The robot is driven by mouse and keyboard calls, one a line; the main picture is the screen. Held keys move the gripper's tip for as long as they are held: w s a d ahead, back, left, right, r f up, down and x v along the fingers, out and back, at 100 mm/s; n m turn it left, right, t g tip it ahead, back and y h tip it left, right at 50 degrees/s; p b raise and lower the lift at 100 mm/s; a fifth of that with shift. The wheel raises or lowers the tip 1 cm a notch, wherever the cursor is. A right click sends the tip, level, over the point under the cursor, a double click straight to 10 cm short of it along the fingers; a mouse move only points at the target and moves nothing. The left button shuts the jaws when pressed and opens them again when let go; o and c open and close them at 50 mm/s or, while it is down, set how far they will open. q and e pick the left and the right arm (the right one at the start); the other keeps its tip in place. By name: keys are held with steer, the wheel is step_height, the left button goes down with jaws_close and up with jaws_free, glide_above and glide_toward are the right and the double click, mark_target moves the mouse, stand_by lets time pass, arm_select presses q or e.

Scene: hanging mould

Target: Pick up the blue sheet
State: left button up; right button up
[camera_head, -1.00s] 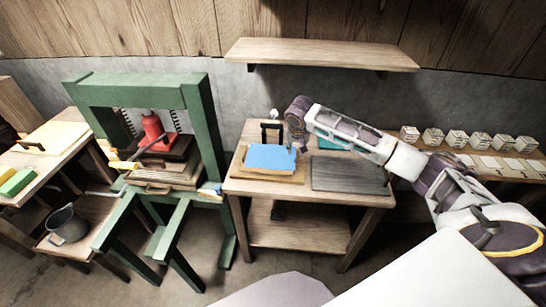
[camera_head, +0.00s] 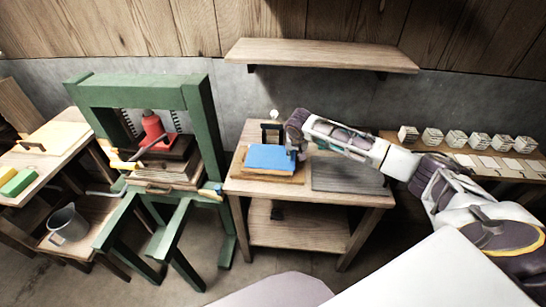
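The blue sheet (camera_head: 270,158) lies on a wooden board (camera_head: 262,178) on the small wooden table (camera_head: 310,191) in the middle of the head view. My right arm reaches in from the right. My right gripper (camera_head: 298,154) points down at the right edge of the blue sheet. Its fingers are small and dark here, so I cannot tell whether they are open or shut, or whether they touch the sheet. My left gripper is out of view.
A grey ridged mat (camera_head: 350,176) lies right of the board, and a black frame-like object (camera_head: 271,133) stands behind the sheet. A green press (camera_head: 202,125) with a red jack (camera_head: 154,131) stands left of the table. A shelf (camera_head: 320,55) is above.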

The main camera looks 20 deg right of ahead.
steer(key=shift+f, duration=0.1)
stand_by(0.4)
jaws_close()
steer(key=shift+r, duration=0.2)
step_height(320, 180, up, 18)
steer(key=b, duration=0.1)
steer(key=shift+f, duration=0.15)
stand_by(0.5)
stand_by(0.5)
